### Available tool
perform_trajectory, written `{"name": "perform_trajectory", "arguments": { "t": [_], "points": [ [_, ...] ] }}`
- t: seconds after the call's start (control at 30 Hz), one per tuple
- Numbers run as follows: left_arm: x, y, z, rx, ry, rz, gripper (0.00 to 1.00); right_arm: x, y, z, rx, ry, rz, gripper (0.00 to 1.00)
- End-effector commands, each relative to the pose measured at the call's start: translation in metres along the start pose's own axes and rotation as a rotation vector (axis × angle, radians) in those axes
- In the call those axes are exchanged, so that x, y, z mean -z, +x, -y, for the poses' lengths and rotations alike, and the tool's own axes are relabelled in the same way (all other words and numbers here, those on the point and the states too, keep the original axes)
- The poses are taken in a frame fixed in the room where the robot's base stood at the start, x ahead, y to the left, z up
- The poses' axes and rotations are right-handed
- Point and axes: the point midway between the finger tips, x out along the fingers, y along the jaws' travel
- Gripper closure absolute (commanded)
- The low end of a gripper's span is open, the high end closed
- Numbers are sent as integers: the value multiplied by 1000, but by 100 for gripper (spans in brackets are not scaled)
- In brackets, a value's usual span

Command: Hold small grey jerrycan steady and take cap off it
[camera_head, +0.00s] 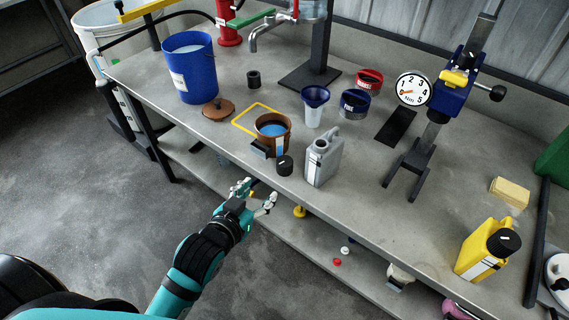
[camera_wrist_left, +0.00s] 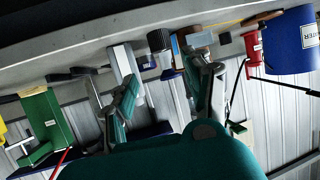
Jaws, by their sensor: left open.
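The small grey jerrycan (camera_head: 320,164) stands upright on the workbench near its front edge, with its open neck showing at the top. A black ribbed cap (camera_head: 285,165) sits on the bench just left of the jerrycan, apart from it. My left gripper (camera_head: 254,195) is open and empty, in front of the bench edge, left of and nearer than the jerrycan. In the left wrist view, the picture is turned over; the jerrycan (camera_wrist_left: 125,62) and black cap (camera_wrist_left: 159,40) show beyond the spread fingers (camera_wrist_left: 163,90). My right gripper is not in view.
A brown pot of blue liquid (camera_head: 272,125) stands behind the cap. A blue funnel (camera_head: 314,97) and a black-footed stand (camera_head: 408,170) are beyond the jerrycan. A yellow jerrycan (camera_head: 482,250) is at the right. A lower shelf (camera_head: 310,240) lies under the bench edge.

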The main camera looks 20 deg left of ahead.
Motion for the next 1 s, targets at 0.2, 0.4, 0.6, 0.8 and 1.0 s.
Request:
{"name": "perform_trajectory", "arguments": {
  "t": [0.2, 0.4, 0.6, 0.8, 1.0],
  "points": [
    [2, 47, 0, 0, 0, -1, 49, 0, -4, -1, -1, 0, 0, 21],
    [2, 89, 0, 0, -1, 0, 49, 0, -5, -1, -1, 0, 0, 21],
    [1, 111, 0, -1, 0, 1, 49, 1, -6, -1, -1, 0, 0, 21],
    [7, 127, 0, -1, 0, -1, 49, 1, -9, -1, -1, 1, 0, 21],
    [9, 156, -1, -2, -1, 0, 49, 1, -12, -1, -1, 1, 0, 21]
  ]
}}
